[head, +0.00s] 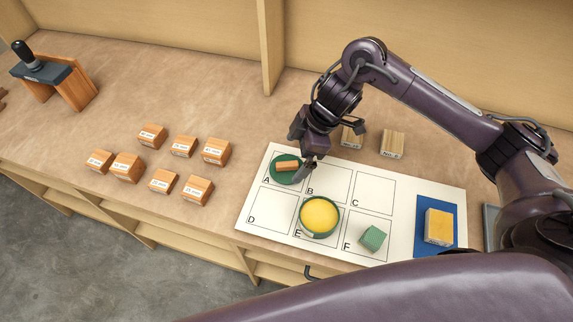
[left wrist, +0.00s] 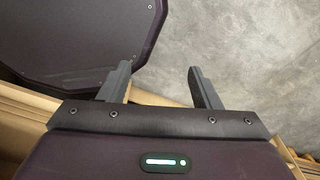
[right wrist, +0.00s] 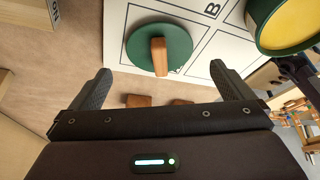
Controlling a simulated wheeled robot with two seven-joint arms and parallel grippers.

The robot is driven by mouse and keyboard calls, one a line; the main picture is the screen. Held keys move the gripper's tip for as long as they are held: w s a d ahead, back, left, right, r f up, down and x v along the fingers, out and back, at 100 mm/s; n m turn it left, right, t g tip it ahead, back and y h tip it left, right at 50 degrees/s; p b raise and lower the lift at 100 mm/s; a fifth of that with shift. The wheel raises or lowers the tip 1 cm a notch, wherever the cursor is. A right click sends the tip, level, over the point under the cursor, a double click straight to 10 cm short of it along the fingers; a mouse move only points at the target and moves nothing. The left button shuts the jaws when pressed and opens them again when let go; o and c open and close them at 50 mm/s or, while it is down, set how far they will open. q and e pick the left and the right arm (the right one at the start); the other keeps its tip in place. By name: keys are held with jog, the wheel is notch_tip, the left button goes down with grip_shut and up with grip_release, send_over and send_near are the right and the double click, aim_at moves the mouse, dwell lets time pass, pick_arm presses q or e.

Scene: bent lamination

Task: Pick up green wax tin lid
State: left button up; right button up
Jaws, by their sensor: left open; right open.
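The green wax tin lid (head: 284,176) lies flat in cell A of the white lettered board (head: 270,235), with a wooden bar handle (head: 288,165) across its top. It also shows in the right wrist view (right wrist: 174,38), ahead of the fingers. My right gripper (head: 306,158) is open and empty, just above and beside the lid at its right side. The open wax tin (head: 320,216) with yellow wax sits in cell E. My left gripper (left wrist: 160,85) is open and empty, with grey floor beyond it; it does not show in the head view.
A green block (head: 373,238) sits in cell F. A yellow-topped block (head: 439,226) rests on a blue pad (head: 436,203). Two pale wooden blocks (head: 392,144) stand behind the board. Several labelled wooden blocks (head: 182,147) stand at left. Cells B, C and D look empty.

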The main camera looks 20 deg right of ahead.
aim_at(289, 163)
jog(key=p+x, duration=0.1)
jog(key=x, duration=0.1)
jog(key=shift+a+f, duration=0.2)
jog(key=shift+f, duration=0.2)
jog(key=shift+x, duration=0.75)
jog(key=shift+f, duration=0.15)
jog(key=c, duration=0.6)
pick_arm(q)
jog(key=shift+w+d+r, duration=0.1)
jog(key=shift+w+r, duration=0.5)
jog(key=shift+w, duration=0.35)
pick_arm(e)
jog(key=c, duration=0.4)
